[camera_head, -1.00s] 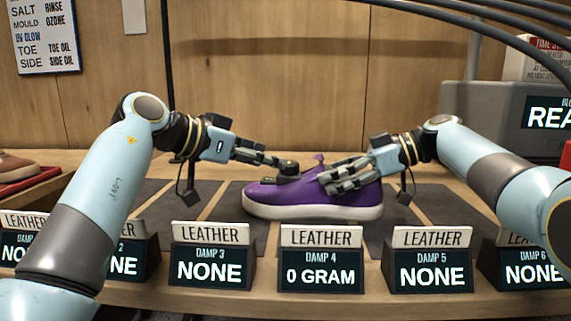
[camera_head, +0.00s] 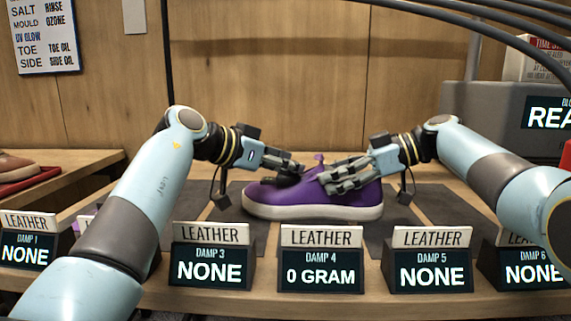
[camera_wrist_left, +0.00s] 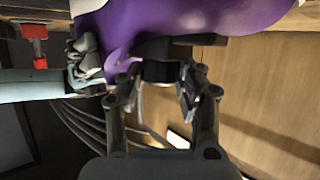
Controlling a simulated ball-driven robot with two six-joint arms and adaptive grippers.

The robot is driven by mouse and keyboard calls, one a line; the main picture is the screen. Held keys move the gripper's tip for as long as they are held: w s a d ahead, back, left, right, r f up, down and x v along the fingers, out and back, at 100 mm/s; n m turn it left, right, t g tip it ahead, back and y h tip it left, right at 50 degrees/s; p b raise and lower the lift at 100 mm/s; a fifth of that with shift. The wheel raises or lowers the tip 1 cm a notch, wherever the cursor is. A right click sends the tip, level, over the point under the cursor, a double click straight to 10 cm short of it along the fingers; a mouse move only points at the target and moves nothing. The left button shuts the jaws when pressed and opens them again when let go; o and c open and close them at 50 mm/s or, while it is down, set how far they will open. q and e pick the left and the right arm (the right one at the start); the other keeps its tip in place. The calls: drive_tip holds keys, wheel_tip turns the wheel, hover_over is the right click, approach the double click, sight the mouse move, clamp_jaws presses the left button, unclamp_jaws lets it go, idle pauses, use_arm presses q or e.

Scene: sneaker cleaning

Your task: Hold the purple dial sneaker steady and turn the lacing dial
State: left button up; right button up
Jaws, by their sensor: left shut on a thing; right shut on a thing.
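The purple sneaker (camera_head: 318,198) with a white sole rests on a dark mat, toe to the left in the head view. Its purple upper (camera_wrist_left: 190,18) fills the top of the left wrist view. My left gripper (camera_head: 297,170) is over the front of the shoe, its fingers on either side of the black lacing dial (camera_wrist_left: 160,70) and shut on it. In the head view the fingers mostly hide the dial. My right gripper (camera_head: 340,180) is shut on the sneaker's upper near the ankle opening; it also shows in the left wrist view (camera_wrist_left: 84,62).
A row of signs, including the LEATHER 0 GRAM sign (camera_head: 320,260), stands along the bench's front edge. A brown shoe on a red tray (camera_head: 28,178) is at the far left. A grey machine (camera_head: 480,125) stands at the back right.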

use_arm(q)
drive_tip(key=c, duration=0.3)
drive_tip(key=shift+g, duration=0.4)
drive_tip(key=shift+w+a+m+g+h, duration=0.15)
drive_tip(key=shift+m+g+h, duration=0.55)
drive_tip(key=shift+m, duration=0.4)
drive_tip(key=m+g, duration=0.1)
drive_tip(key=m+g+h, duration=0.1)
drive_tip(key=m+g, duration=0.2)
drive_tip(key=g, duration=0.1)
drive_tip(key=shift+w+m+h, duration=0.3)
drive_tip(key=shift+m+h, duration=0.1)
drive_tip(key=shift+f+g, duration=0.1)
drive_tip(key=shift+g, duration=0.2)
drive_tip(key=shift+a+m+g, duration=0.1)
drive_tip(key=shift+m+g, duration=0.3)
drive_tip(key=o, duration=0.9)
drive_tip(key=shift+o, duration=1.3)
drive_tip(key=shift+s, duration=0.1)
